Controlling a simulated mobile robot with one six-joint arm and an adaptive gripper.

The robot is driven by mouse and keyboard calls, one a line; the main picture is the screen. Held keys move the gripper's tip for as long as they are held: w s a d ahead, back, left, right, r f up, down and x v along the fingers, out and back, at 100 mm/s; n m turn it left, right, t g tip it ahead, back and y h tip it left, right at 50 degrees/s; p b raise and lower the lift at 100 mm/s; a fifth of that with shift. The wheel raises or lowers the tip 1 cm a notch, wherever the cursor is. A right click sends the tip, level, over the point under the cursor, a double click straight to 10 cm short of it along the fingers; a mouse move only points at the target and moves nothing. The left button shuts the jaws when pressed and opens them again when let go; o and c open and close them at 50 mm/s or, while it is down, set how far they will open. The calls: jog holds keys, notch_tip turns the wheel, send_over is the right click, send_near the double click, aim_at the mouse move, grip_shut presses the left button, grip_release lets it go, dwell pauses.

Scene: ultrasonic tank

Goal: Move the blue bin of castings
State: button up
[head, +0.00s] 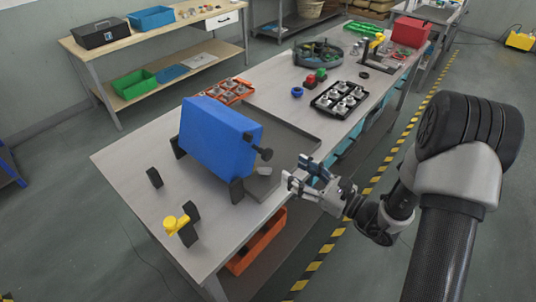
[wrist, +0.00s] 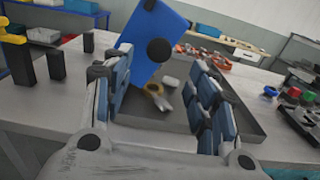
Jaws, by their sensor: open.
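A large blue bin (head: 222,135) sits tilted between black stands on the long grey table, with a black round knob on its near side. In the wrist view the bin (wrist: 140,35) shows ahead, beyond the fingertips, with its knob (wrist: 159,50) facing me. My gripper (head: 306,176) is open and empty, right of the bin at the table's front edge and apart from it. Its blue-padded fingers (wrist: 160,75) frame the knob and small pieces in the wrist view. I cannot see inside the bin. A small grey piece (head: 264,170) lies below it in a dark shallow tray (head: 298,136).
A yellow-topped black stand (head: 183,225) is at the table's near left. An orange tray of parts (head: 232,91), a black tray of parts (head: 339,99) and a round basin (head: 317,53) stand farther back. An orange bin (head: 257,243) is below the table. Another blue bin (head: 151,18) is on the back bench.

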aim_at(270, 155)
jog(key=b+x, duration=0.1)
jog(key=x, duration=1)
jog(key=shift+w+a, duration=0.1)
jog(key=shift+c, duration=0.3)
grip_shut()
